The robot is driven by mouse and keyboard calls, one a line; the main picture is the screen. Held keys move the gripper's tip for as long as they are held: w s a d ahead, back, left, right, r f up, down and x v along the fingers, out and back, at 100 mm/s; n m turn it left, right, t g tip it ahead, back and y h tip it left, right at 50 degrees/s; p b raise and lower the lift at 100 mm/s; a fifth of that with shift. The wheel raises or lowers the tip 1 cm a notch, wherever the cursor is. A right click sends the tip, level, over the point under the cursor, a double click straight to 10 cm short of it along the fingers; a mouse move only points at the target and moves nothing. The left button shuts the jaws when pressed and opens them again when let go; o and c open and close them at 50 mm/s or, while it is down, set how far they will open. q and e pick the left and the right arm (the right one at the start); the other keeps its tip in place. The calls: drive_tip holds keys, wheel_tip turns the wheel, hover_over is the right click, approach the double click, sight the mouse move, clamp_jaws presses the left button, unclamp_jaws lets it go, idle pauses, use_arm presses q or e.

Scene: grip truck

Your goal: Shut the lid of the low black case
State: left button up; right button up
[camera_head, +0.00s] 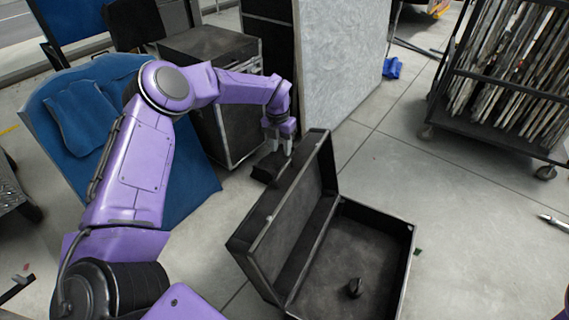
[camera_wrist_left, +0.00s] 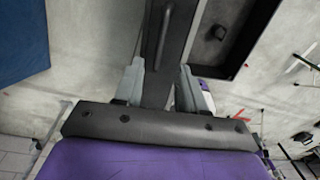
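The low black case (camera_head: 360,245) stands open on the floor. Its lid (camera_head: 290,215) is tilted up at the left of the tray. A small dark object (camera_head: 355,287) lies inside; it also shows in the left wrist view (camera_wrist_left: 220,32). My left gripper (camera_head: 280,150) is at the lid's far upper corner, with its fingers apart. In the left wrist view, a dark panel with a bar handle (camera_wrist_left: 158,35), apparently the lid, runs behind and between the two grey fingers (camera_wrist_left: 160,88). I cannot tell whether they touch it. My right gripper is out of view.
A blue padded seat (camera_head: 85,115) and a tall black case (camera_head: 225,120) stand behind my left arm. A pale panel (camera_head: 340,60) stands at the back. A wheeled rack (camera_head: 500,130) is at the right. Floor right of the case is mostly clear.

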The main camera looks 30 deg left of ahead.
sight(283, 168)
use_arm(q)
drive_tip(key=f, duration=0.8)
drive_tip(key=shift+d, duration=0.3)
clamp_jaws()
